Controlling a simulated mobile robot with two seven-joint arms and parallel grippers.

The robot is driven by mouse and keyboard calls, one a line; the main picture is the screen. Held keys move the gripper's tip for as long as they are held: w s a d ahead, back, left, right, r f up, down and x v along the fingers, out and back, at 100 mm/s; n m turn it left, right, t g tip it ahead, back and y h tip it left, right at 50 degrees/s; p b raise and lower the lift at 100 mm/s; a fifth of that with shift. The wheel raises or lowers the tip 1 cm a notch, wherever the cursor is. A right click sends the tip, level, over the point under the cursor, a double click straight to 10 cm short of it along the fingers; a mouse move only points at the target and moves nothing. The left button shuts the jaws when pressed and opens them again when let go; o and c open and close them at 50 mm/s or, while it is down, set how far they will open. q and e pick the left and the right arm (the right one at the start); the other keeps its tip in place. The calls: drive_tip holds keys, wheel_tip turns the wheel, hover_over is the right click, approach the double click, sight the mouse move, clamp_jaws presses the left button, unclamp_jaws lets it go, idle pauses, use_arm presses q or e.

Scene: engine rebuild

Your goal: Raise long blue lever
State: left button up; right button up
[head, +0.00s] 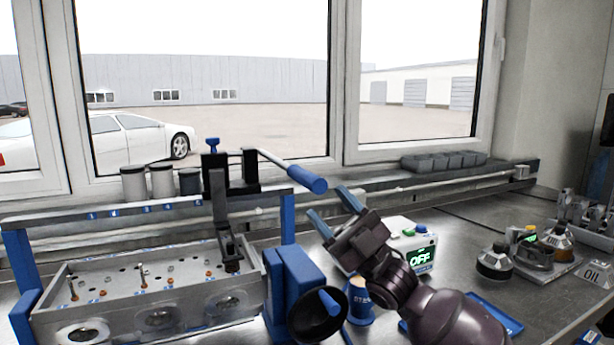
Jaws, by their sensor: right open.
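The long lever has a thin metal rod and a blue cylindrical handle (306,180). The rod rises leftward from the handle to a black bracket fixture (215,178) above the metal engine block. The lever slopes down to the right in front of the window. My right gripper (334,210) comes in from the lower right. Its two blue-tipped fingers are apart, with nothing seen between them. The fingertips point up and left, just below and right of the handle in the picture; I cannot tell whether they touch it. My left gripper is out of view.
The metal engine block (150,283) with several holes sits at left under a blue-posted frame. A blue device with a black handwheel (317,315) stands at centre. An "OFF" display box (421,258) is behind my right arm. Oil containers (494,262) stand on the right bench.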

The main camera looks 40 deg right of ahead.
sight(307, 179)
drive_tip(key=shift+x, duration=3.1)
drive_tip(key=shift+w, duration=0.1)
drive_tip(key=shift+c, duration=0.2)
clamp_jaws()
